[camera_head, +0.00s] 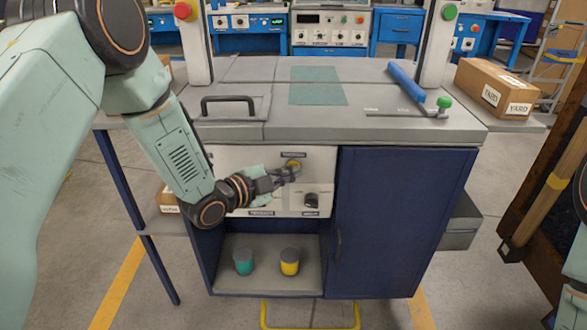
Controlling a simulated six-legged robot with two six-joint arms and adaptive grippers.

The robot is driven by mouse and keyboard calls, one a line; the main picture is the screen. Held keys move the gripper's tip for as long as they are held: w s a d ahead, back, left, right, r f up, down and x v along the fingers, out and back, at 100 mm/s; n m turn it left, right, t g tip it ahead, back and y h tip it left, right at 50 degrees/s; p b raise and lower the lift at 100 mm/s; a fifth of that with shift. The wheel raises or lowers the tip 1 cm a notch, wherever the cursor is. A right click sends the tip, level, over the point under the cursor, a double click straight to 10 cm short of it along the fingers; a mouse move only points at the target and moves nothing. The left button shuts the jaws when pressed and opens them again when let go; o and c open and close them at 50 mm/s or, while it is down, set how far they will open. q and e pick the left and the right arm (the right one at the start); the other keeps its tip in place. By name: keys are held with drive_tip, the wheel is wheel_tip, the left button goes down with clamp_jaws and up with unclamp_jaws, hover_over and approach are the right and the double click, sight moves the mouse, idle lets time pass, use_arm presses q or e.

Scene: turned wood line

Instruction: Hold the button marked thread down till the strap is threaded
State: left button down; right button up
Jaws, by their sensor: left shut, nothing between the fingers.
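A yellow round button (294,163) sits on the pale control panel (318,160) on the front of the machine, under a small dark label too small to read. My left gripper (288,174) is shut and empty, with its fingertips at the button's lower edge. Whether they touch or press it I cannot tell. A black knob (312,200) is on the panel to the lower right, with more small labels around it. No strap can be made out for certain.
The grey machine top (370,125) carries a black handle (228,104) and a blue bar (406,82). A teal pot (243,262) and a yellow pot (290,262) stand on the open shelf below. A cardboard box (494,88) stands at right.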

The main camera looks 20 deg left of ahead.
use_arm(q)
drive_tip(key=shift+s, duration=0.1)
drive_tip(key=shift+s+d+p, duration=0.2)
drive_tip(key=shift+s+p, duration=0.1)
drive_tip(key=shift+s, duration=0.35)
drive_tip(key=s, duration=0.2)
drive_tip(key=s+d+p, duration=0.1)
drive_tip(key=s, duration=0.1)
drive_tip(key=shift+s+d, duration=0.2)
drive_tip(key=shift+s, duration=0.2)
idle(0.4)
